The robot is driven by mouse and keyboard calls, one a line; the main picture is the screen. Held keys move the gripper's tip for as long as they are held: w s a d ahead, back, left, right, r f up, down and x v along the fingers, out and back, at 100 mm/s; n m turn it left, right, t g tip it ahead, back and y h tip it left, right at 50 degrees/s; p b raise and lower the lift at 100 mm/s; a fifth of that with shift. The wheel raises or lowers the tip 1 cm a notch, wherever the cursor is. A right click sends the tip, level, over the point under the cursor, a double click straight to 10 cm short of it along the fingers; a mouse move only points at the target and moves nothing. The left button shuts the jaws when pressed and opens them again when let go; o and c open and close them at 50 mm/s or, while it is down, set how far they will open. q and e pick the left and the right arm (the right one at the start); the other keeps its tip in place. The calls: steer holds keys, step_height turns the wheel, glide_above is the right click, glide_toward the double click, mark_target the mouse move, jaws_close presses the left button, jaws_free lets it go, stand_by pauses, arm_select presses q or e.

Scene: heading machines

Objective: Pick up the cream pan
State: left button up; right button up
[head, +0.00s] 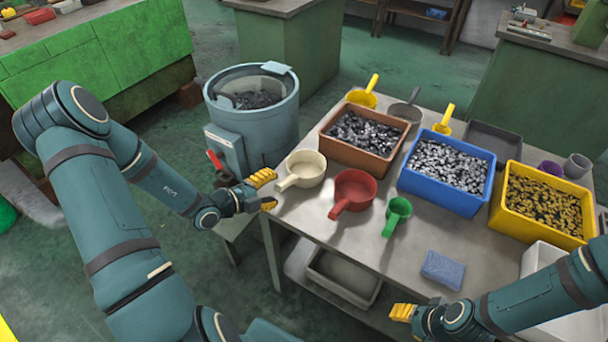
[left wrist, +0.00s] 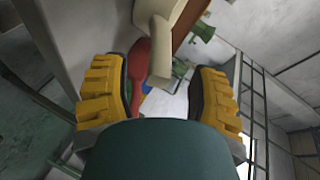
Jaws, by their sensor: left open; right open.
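The cream pan (head: 306,166) is a small round pan with a short handle. It sits on the table near its left edge, with the handle pointing left and toward the front. My left gripper (head: 266,190) is open and empty just left of the handle, at the table edge. In the left wrist view the cream pan (left wrist: 165,45) shows ahead, its handle between the two yellow fingers of my left gripper (left wrist: 165,95) but beyond them. I see no contact. My right gripper (head: 403,312) is open at the front edge of the table, far from the pan.
A red pan (head: 354,188) stands close right of the cream pan, and a green cup (head: 397,213) beyond it. A brown bin (head: 340,154) is behind. A grey-blue drum (head: 262,122) stands left of the table. A blue sponge (head: 443,269) lies at front right.

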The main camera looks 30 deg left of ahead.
mark_target(291, 181)
arm_select(q)
steer(key=b+x, duration=0.1)
steer(key=x, duration=0.3)
steer(key=shift+w+f+b, duration=0.15)
steer(key=shift+f+b, duration=0.05)
steer(key=shift+b, duration=0.1)
steer(key=shift+w+d+f, duration=0.1)
steer(key=shift+w+d, duration=0.1)
steer(key=shift+w, duration=0.25)
jaws_close()
